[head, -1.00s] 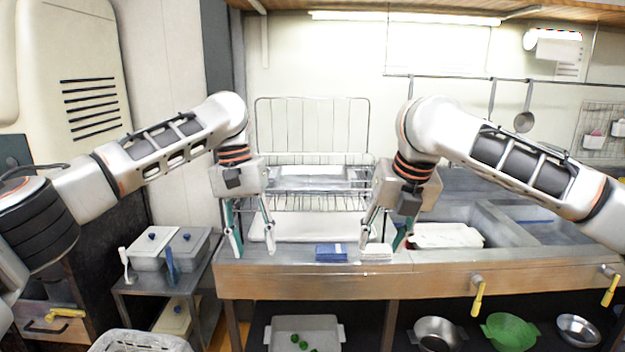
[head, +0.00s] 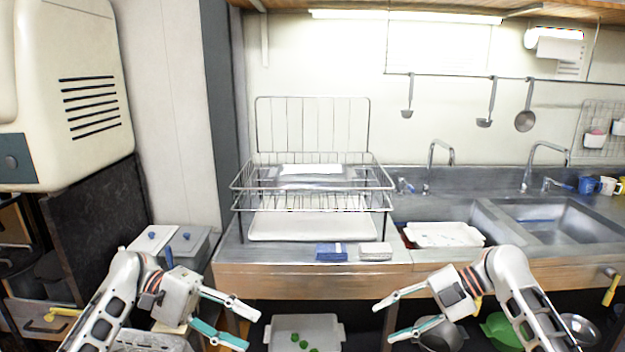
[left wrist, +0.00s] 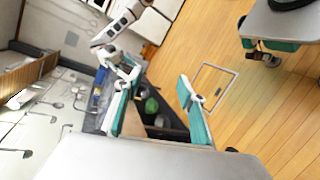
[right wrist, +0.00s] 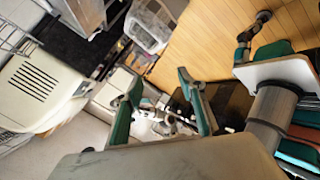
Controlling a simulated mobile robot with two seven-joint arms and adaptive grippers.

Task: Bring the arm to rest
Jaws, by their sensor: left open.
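My left gripper (head: 240,325) is low in the head view, in front of the counter's left end. Its two fingers are spread apart with nothing between them. It also shows in the left wrist view (left wrist: 158,95), open and empty. My right gripper (head: 382,322) is low in the head view, in front of the counter, with its fingers spread and empty. In the right wrist view (right wrist: 158,100) its fingers are also apart with nothing held. The two grippers point towards each other with a gap between them.
The counter (head: 290,269) carries a wire dish rack (head: 313,183), a blue cloth (head: 331,252), a pale cloth (head: 376,251) and a white tray (head: 443,234) by the sinks. A bin (head: 333,328) with green pieces stands below. Lidded containers (head: 186,242) stand at left.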

